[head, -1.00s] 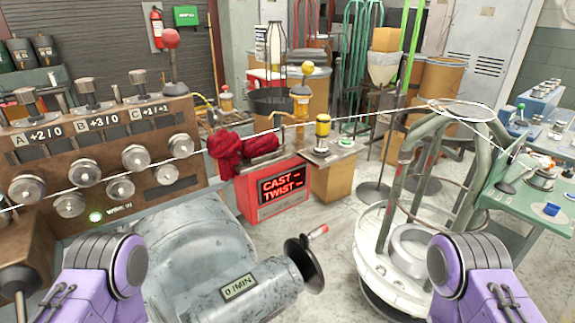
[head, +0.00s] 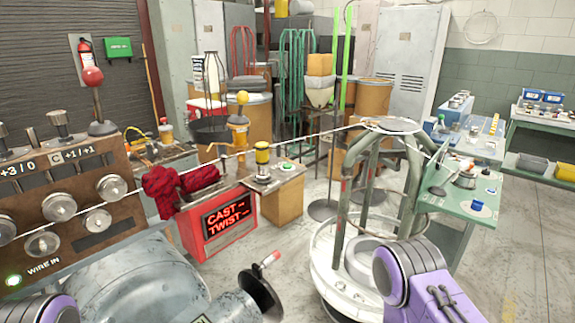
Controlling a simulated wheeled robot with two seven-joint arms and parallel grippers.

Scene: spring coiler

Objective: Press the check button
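No button carries a readable "check" label. A blue button (head: 477,206) and a blue knob or button (head: 491,191) sit on the green panel (head: 452,205) at the right. The red display box (head: 222,222) reads "CAST --" and "TWIST --". Purple links of my own arms show at the lower left and lower right. Both grippers are out of the picture.
A wire (head: 300,137) runs from the knobbed panel (head: 70,195) to the round-topped frame (head: 340,240). A grey machine with a black handwheel (head: 261,294) stands in front. Red cloth (head: 180,187) lies by the display. Floor at the right is clear.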

